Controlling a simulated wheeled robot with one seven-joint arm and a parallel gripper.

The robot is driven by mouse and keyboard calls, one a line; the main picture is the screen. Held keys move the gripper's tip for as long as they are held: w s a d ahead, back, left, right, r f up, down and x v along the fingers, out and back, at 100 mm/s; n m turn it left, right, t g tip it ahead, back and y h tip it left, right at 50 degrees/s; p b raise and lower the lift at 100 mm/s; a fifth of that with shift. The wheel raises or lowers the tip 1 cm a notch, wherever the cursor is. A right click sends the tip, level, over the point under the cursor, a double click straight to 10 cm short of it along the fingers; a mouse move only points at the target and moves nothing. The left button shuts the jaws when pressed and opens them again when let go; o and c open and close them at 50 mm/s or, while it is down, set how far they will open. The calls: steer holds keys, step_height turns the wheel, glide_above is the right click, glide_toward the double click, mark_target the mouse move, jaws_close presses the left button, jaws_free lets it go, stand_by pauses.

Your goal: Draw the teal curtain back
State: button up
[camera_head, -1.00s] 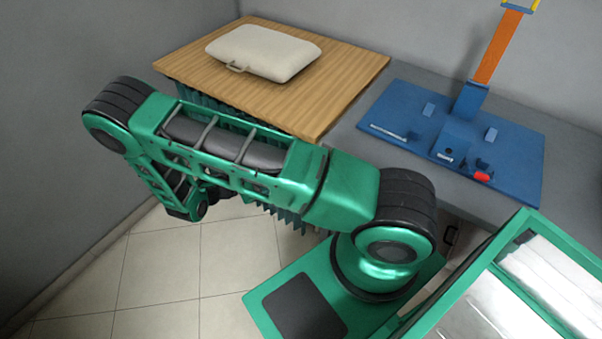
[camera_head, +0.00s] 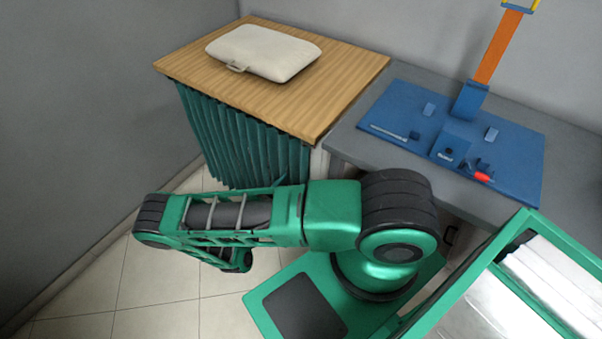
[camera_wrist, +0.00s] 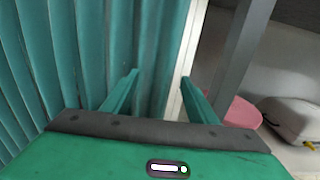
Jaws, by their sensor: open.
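The teal curtain (camera_head: 235,140) hangs in pleats under the front edge of the wooden tabletop (camera_head: 330,85). It spans nearly the whole front, and my arm covers part of its bottom edge. In the wrist view the curtain (camera_wrist: 75,55) fills the left and middle, its right edge beside a pale upright post (camera_wrist: 190,45). My gripper (camera_wrist: 160,76) is open, with the fingers apart and nothing held. The left finger is in front of the pleats near that edge, and the right finger is by the post. I cannot tell if either touches.
A cream padded case (camera_head: 262,52) lies on the wooden top. A grey counter (camera_head: 350,150) to the right carries a blue board (camera_head: 400,105) with an orange upright arm (camera_head: 497,48). A pink round thing (camera_wrist: 243,113) shows right in the wrist view. Tiled floor (camera_head: 150,280) is open at left.

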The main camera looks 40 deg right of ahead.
mark_target(300, 173)
steer(key=x, duration=0.7)
steer(key=shift+d, duration=0.2)
jaws_close()
steer(key=shift+w, duration=0.2)
